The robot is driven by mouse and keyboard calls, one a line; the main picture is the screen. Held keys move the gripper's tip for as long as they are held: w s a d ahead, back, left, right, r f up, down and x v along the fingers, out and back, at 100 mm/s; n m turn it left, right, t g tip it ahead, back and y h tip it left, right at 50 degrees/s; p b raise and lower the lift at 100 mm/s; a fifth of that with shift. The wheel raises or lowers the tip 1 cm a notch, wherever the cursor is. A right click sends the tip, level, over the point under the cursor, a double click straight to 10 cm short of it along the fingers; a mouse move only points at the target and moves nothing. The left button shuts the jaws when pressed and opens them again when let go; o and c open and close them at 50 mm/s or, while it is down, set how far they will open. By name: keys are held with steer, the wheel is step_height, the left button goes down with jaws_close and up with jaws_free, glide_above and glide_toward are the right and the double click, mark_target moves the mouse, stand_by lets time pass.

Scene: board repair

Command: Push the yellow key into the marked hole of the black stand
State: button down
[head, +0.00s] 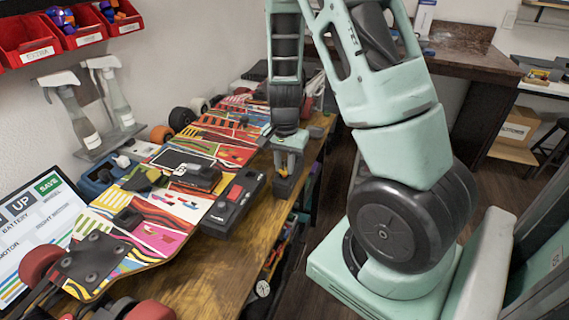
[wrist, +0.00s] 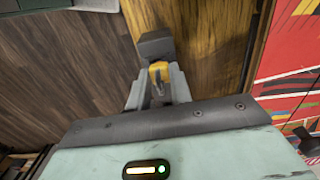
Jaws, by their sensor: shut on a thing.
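The black stand (head: 287,187) is a small dark block at the right edge of the wooden bench. It also shows in the wrist view (wrist: 155,43), just beyond my fingertips. My gripper (head: 288,160) points down over the stand. In the wrist view my gripper (wrist: 157,80) is shut on the yellow key (wrist: 158,69), which sits between the two grey fingers. The key's far end is close to the stand. I cannot tell whether it is in a hole, and the marked hole is not visible.
The bench edge drops to the floor on the right. Spray bottles (head: 75,115) and red bins (head: 25,40) are at the upper left.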

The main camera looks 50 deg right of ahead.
steer(key=shift+f+b, duration=0.3)
steer(key=shift+f, duration=0.15)
stand_by(0.5)
steer(key=c, duration=0.9)
jaws_free()
steer(key=shift+r, duration=0.2)
steer(key=shift+r+p, duration=0.35)
steer(key=shift+p, duration=0.2)
steer(key=shift+r+p, duration=0.35)
steer(key=shift+r+p, duration=0.65)
